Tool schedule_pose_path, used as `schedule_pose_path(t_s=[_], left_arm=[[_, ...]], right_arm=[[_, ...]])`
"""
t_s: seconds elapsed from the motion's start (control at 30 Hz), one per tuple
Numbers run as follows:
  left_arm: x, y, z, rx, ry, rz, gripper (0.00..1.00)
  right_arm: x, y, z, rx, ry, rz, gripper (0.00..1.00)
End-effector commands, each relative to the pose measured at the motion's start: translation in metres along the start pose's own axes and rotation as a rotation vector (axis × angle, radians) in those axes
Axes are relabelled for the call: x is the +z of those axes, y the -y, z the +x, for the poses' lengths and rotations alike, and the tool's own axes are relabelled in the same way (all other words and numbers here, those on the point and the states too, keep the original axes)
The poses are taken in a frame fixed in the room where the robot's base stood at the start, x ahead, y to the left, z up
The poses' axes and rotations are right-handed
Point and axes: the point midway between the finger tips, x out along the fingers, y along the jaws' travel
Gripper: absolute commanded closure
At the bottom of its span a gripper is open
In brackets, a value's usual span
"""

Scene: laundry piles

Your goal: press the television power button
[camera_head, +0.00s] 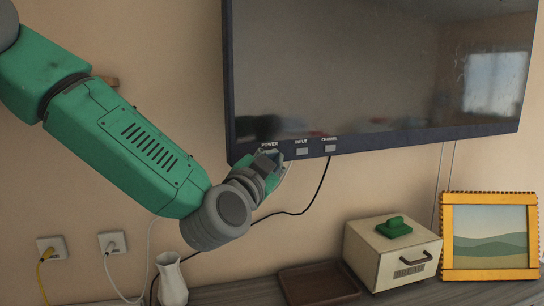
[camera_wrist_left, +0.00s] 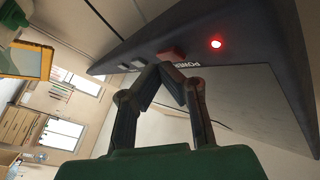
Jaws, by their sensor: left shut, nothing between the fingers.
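The television (camera_head: 380,75) hangs on the wall, its dark screen above a navy lower bezel. The bezel carries POWER, INPUT and CHANNEL labels. My left gripper (camera_head: 274,158) is shut and empty at the bezel's lower left corner, just under the POWER label, and covers the power button in the head view. In the left wrist view the closed fingertips (camera_wrist_left: 163,66) are at the reddish power button (camera_wrist_left: 171,53); I cannot tell whether they touch it. A red light (camera_wrist_left: 215,43) glows beside it. The input button (camera_head: 302,151) and channel button (camera_head: 330,148) are uncovered. My right gripper is not in view.
Below stand a white vase (camera_head: 172,280), a brown tray (camera_head: 318,284), a cream box (camera_head: 392,255) with a green object on top, and a yellow picture frame (camera_head: 490,275). Wall sockets (camera_head: 112,243) and cables are at the lower left. A black cable hangs near the gripper.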

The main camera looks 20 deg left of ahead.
Motion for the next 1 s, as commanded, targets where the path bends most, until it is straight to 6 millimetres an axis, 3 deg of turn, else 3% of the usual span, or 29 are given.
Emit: schedule_pose_path(t_s=[0.37, 1.0], left_arm=[[-0.003, -0.003, -0.003, 0.000, -0.002, 0.001, 1.00], [-0.032, -0.032, -0.042, 0.001, -0.002, 0.000, 1.00]], right_arm=[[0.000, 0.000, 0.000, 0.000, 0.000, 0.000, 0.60], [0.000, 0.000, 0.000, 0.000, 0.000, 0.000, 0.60]])
